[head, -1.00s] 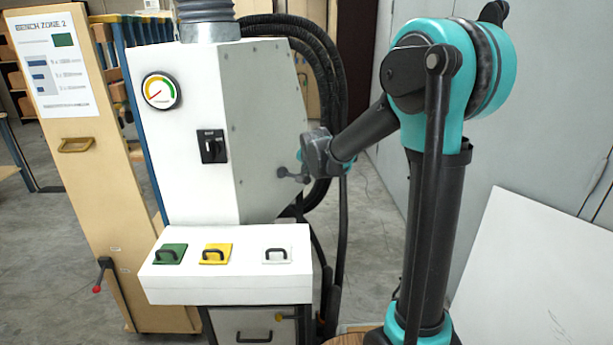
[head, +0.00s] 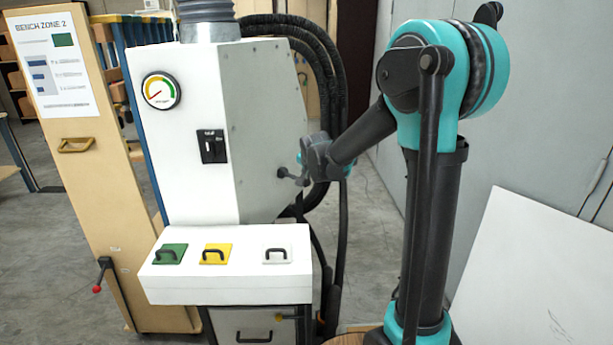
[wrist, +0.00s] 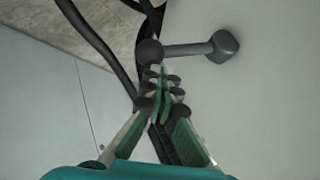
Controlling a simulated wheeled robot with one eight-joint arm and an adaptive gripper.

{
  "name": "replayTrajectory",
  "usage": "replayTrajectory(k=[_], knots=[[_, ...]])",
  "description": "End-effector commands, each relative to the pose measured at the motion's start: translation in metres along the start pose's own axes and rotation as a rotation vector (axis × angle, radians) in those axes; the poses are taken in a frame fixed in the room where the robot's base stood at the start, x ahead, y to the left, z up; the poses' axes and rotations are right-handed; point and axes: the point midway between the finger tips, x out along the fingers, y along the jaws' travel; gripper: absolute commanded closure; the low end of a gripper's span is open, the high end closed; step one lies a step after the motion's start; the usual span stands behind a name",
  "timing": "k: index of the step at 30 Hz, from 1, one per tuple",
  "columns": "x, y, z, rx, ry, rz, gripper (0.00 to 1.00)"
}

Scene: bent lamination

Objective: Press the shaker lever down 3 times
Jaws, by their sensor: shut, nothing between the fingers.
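The shaker lever (head: 288,175) is a short dark grey arm on the right side panel of the white cabinet. In the wrist view the lever (wrist: 187,49) has a round hub at the right and a dark ball knob (wrist: 150,52) at its free end. My gripper (wrist: 160,76) is shut and empty, with its green-padded fingertips right at the ball knob. I cannot tell whether they touch it. In the head view my gripper (head: 304,163) is beside the lever's free end and partly hides it.
The white cabinet (head: 265,110) carries a gauge (head: 161,90) and a black switch (head: 212,146). A ledge (head: 230,285) with green, yellow and white handled plates juts from its front. Black hoses (head: 335,110) hang close behind my gripper. A white board (head: 540,270) leans at the right.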

Motion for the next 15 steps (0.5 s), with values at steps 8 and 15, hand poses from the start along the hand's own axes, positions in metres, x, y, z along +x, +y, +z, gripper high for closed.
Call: replayTrajectory(k=[8, 15], knots=[[0.0023, 0.0014, 0.0016, 0.000, 0.000, 0.000, 1.00], [0.0040, 0.0028, 0.0030, 0.000, 0.000, 0.000, 1.00]])
